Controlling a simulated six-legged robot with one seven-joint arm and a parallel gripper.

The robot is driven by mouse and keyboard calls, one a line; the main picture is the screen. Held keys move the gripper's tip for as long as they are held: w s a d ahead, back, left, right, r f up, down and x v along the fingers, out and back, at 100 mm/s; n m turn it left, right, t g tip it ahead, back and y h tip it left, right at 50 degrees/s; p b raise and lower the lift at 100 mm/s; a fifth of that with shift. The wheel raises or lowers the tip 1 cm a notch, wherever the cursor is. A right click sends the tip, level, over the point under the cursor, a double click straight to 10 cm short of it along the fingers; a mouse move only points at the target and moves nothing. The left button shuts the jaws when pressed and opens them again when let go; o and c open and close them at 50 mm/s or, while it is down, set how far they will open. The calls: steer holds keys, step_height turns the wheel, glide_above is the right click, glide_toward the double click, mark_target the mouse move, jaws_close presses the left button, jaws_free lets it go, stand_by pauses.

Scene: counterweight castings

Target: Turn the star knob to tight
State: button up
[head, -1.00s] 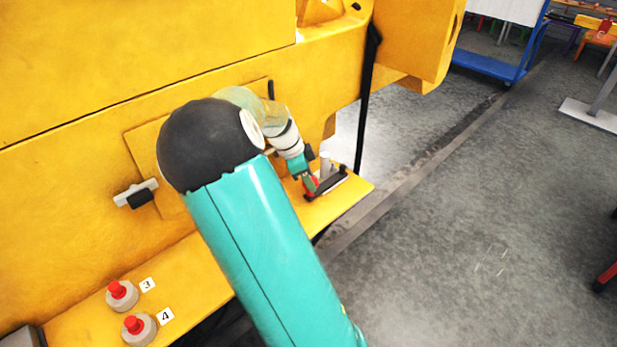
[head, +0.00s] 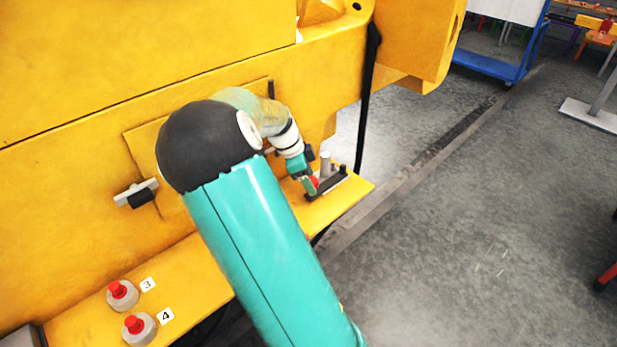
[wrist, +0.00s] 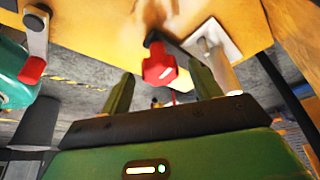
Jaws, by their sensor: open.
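A red knob (wrist: 160,66) hangs on a dark stem from the yellow panel in the wrist view, between the open fingers of my gripper (wrist: 162,84). It looks like the star knob, but its lobes are hard to make out. A gap shows between it and each finger, so it is not clamped. In the head view my gripper (head: 308,184) is at the black bracket on the yellow ledge, where only a small part of the red knob (head: 314,182) shows. Any tight mark is not readable.
A grey post (head: 325,163) stands close beside the knob. A metal lever with a red end (wrist: 33,68) is at the left of the wrist view. Red-topped buttons marked 3 (head: 122,294) and 4 (head: 139,328) sit on the ledge.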

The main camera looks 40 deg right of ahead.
mark_target(314, 180)
steer(key=shift+r, duration=0.25)
step_height(314, 180, up, 2)
steer(key=shift+w+r, duration=0.1)
steer(key=shift+r, duration=0.15)
steer(key=s+a+r, duration=0.7)
steer(key=s+r, duration=0.3)
steer(key=s, duration=0.1)
steer(key=shift+s+a, duration=0.4)
